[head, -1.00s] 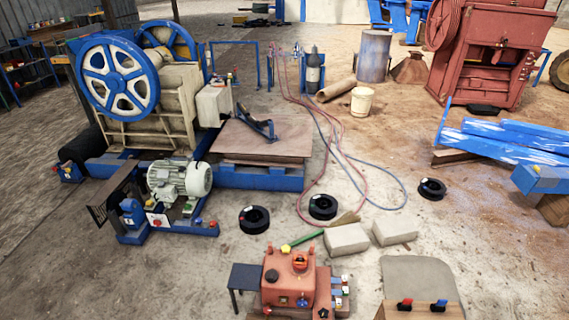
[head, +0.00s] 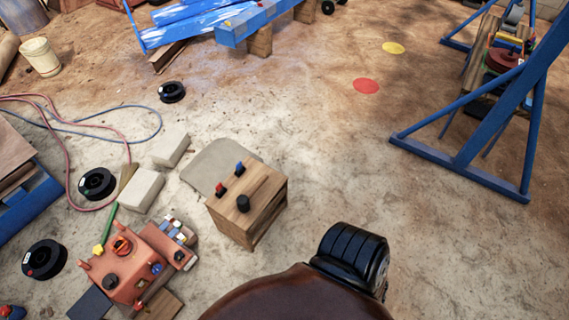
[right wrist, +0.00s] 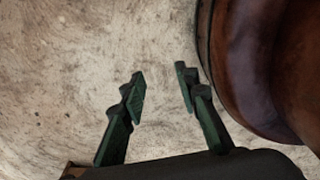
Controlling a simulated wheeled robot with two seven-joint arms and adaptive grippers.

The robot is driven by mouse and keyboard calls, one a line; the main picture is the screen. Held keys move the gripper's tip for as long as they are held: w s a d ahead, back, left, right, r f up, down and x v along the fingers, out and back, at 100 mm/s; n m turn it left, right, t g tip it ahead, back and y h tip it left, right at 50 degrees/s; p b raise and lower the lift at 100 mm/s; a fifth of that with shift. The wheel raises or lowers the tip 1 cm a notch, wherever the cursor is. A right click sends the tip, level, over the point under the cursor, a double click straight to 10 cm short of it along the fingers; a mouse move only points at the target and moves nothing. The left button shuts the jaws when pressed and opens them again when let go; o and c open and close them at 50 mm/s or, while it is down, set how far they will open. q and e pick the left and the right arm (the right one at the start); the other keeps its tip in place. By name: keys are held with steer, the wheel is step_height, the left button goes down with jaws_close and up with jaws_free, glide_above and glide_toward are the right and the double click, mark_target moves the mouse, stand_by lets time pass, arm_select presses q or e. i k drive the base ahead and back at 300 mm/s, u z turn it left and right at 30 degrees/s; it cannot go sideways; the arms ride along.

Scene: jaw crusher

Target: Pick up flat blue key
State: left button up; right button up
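A small blue piece (head: 238,168) stands on top of the wooden box (head: 232,222) in the head view, behind a similar red piece (head: 221,189). It may be the flat blue key, but it is too small to tell its shape. My right gripper (right wrist: 160,84) shows in the right wrist view. Its two dark green fingers are apart with nothing between them, above bare floor. Neither the wooden box nor the blue piece shows in that view. My left gripper is not in view.
An orange control box (head: 130,262) with knobs stands left of the wooden box. A brown rounded thing (head: 300,296) and a black ribbed part (head: 352,258) fill the bottom. A blue frame (head: 465,165) stands right. Floor between the box and frame is clear.

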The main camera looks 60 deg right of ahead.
mark_target(238, 166)
steer(key=z, duration=1.4)
